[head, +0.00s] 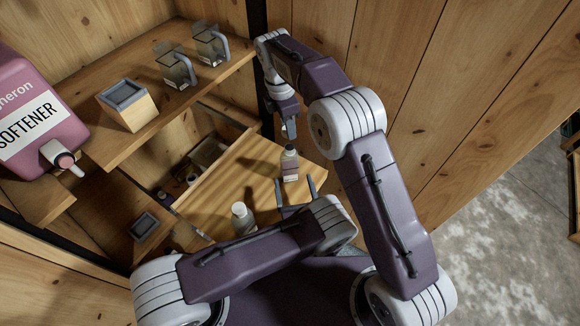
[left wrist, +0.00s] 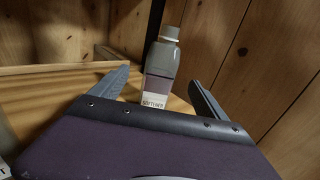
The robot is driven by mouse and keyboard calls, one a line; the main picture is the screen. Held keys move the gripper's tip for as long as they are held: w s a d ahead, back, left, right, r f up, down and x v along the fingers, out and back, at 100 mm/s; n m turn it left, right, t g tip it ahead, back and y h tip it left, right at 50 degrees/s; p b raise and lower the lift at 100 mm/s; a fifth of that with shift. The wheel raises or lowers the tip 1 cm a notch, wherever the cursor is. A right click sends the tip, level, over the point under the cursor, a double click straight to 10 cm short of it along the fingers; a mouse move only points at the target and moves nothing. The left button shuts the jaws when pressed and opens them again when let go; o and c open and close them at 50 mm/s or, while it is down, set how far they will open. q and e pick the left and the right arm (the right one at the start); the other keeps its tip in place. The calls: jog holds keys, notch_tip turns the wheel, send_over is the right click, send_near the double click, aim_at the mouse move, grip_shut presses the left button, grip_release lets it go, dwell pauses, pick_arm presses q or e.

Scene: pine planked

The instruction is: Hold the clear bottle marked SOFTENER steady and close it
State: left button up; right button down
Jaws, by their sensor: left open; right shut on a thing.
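The clear bottle marked SOFTENER (head: 289,166) stands upright on the wooden tabletop, with purple liquid in its lower part. In the left wrist view the bottle (left wrist: 160,72) stands beyond and between my left fingers, its label partly hidden by the gripper body. My left gripper (head: 296,190) is open, its fingers pointing at the bottle from the near side; it also shows in the left wrist view (left wrist: 160,92). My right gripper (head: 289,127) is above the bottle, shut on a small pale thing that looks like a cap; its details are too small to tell.
Another bottle (head: 242,218) stands at the near left of the tabletop (head: 232,183). A large pink SOFTENER dispenser (head: 28,108), a wooden box (head: 128,105) and two clear jugs (head: 176,66) (head: 210,44) are on shelves at left. A plank wall rises behind my right arm.

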pick_arm(q)
jog(key=w, duration=0.4)
jog(key=w+a, duration=0.1)
jog(key=w, duration=0.3)
jog(key=w+a, duration=0.1)
jog(key=w, duration=0.3)
jog(key=shift+w+f, duration=0.1)
jog(key=shift+w, duration=0.05)
pick_arm(e)
jog(key=shift+w+d+f, duration=0.15)
jog(key=shift+w+d, duration=0.05)
jog(key=shift+w, duration=0.05)
pick_arm(q)
grip_shut()
pick_arm(e)
send_over(291, 147)
jog(key=shift+a+f, duration=0.15)
jog(key=shift+f, duration=1.1)
jog(key=shift+a+f, duration=0.15)
jog(key=shift+f, duration=1.1)
